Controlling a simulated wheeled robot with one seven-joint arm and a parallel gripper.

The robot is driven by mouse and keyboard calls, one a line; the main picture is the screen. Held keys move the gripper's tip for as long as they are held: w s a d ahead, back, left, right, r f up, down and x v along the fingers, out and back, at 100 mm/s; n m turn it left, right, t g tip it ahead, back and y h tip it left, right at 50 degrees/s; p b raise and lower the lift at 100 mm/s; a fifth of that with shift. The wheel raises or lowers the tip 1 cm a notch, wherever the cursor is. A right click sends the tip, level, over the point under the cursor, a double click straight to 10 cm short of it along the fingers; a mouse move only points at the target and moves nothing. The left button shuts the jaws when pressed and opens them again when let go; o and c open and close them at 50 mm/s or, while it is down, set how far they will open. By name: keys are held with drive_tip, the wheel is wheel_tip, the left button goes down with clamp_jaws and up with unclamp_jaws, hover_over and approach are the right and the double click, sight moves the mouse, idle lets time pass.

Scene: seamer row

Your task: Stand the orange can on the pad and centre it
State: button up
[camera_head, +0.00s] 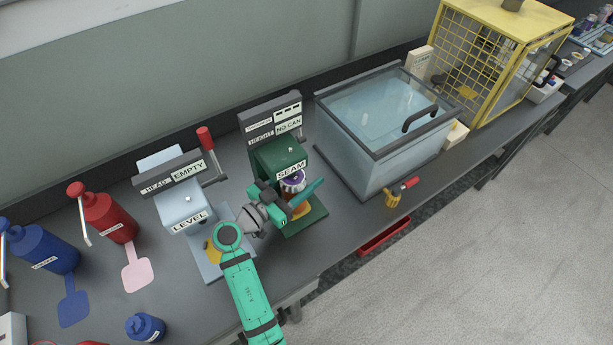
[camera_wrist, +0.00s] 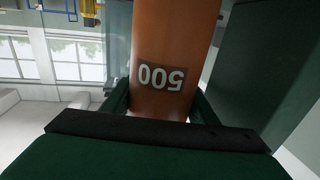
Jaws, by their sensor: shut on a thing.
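The orange can (camera_wrist: 165,60) fills the upper middle of the wrist view, with a dark "500" label. My gripper (camera_wrist: 160,108) is shut on it, one finger at each side. In the head view my gripper (camera_head: 287,205) is at the front of the green seamer (camera_head: 283,158), below its "SEAM" label. Some orange (camera_head: 302,210) shows beside the fingers, under a silver and purple round part (camera_head: 292,182); I cannot tell how much of it is can. My gripper and arm hide most of the pad, so contact and centring cannot be seen. The seamer sign reads "NO CAN".
A pale machine (camera_head: 185,205) marked "LEVEL" and "EMPTY" stands close on the left. A glass-lidded tank (camera_head: 375,155) stands on the right. A red-and-yellow tool (camera_head: 400,193) lies at the bench's front edge. Red (camera_head: 108,215) and blue (camera_head: 42,248) bottles stand at far left.

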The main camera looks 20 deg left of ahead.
sight(283, 192)
drive_tip(key=shift+f, duration=0.1)
drive_tip(key=o, duration=1.5)
drive_tip(key=shift+s+a, duration=0.15)
drive_tip(key=shift+s, duration=0.05)
drive_tip(key=v, duration=1.1)
drive_tip(key=shift+s, duration=0.3)
drive_tip(key=shift+a, duration=0.1)
